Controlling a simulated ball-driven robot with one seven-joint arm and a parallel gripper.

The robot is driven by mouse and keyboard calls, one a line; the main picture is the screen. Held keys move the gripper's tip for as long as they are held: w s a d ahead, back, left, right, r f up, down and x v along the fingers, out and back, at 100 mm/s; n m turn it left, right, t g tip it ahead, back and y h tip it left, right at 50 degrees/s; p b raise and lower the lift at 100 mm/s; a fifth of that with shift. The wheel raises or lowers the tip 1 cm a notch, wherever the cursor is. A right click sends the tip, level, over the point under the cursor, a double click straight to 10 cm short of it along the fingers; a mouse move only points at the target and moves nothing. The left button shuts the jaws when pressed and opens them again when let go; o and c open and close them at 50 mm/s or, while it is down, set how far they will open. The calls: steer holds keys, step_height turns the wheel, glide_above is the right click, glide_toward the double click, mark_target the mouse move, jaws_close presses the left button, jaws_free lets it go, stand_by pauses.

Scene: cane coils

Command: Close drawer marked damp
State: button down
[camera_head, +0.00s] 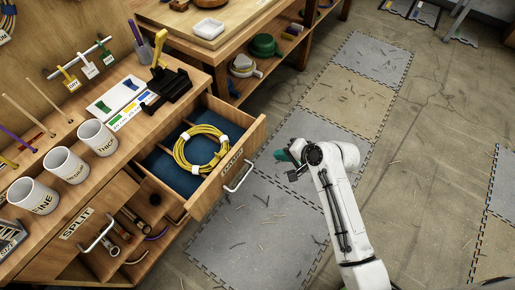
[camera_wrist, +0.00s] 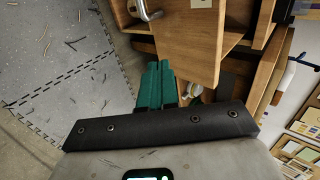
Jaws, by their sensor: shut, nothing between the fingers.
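The drawer marked damp (camera_head: 213,187) stands pulled out from the wooden bench in the head view. Its label sits at the top of its front, above a metal bar handle (camera_head: 240,176). A yellow cane coil (camera_head: 201,148) with white ties lies inside on a blue lining. My gripper (camera_head: 284,155) is to the right of the drawer front, over the floor mats, partly hidden by my wrist. In the wrist view my green fingers (camera_wrist: 154,84) are together and empty. Beyond them are a wooden panel (camera_wrist: 185,50) and a metal handle (camera_wrist: 148,10). Contact cannot be told.
White mugs (camera_head: 97,137) and a black stand (camera_head: 166,90) are on the bench top. A second table (camera_head: 205,45) stands behind. Floor mats (camera_head: 262,220) with scattered scraps lie right of the drawer.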

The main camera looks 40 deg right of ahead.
mark_target(250, 148)
steer(key=x, duration=0.3)
steer(key=w+r+x, duration=0.1)
steer(key=x, duration=0.5)
steer(key=shift+w+a+r, duration=0.2)
steer(key=shift+w+a, duration=0.05)
steer(key=shift+w, duration=0.1)
steer(key=shift+w+a, duration=0.1)
steer(key=shift+w, duration=0.3)
steer(key=shift+w, duration=0.1)
